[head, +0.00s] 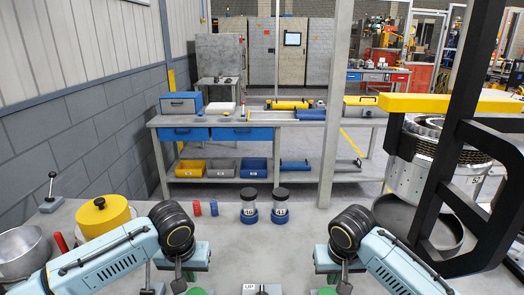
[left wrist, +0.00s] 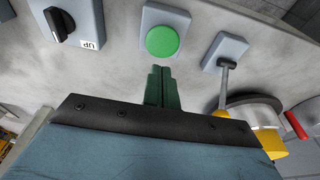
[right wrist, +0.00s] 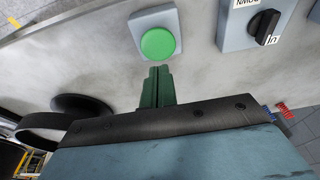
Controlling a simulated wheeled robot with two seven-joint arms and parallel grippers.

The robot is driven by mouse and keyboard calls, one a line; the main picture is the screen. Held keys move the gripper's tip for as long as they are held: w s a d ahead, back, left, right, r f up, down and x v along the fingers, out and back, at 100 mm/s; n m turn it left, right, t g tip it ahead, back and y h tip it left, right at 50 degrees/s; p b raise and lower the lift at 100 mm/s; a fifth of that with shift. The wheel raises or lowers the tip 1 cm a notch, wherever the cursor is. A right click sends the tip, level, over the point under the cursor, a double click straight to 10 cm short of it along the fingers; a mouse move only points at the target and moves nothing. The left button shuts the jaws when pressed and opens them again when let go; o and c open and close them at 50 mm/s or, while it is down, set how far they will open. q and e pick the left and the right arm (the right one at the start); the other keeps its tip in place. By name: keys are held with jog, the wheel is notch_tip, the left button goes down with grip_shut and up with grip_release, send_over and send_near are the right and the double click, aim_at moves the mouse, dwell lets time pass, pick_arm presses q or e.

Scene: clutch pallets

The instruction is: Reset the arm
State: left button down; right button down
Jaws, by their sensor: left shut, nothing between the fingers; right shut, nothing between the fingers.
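My left arm (head: 105,257) comes in from the left in the head view, and my right arm (head: 405,268) from the right. My left gripper (left wrist: 159,76) shows in the left wrist view with its green fingers together and nothing between them. A green button (left wrist: 162,41) on a grey box lies just beyond its tips; I cannot tell if they touch. My right gripper (right wrist: 156,76) is likewise shut and empty in the right wrist view, with another green button (right wrist: 158,44) just beyond its tips. The fingertips are not clear in the head view.
A lever box (left wrist: 226,50) and a knob box (left wrist: 75,22) flank the left button. Two dark-lidded jars (head: 280,205), a yellow-lidded pot (head: 104,216) and a black frame (head: 458,130) stand around the table.

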jog(key=shift+r, duration=0.4)
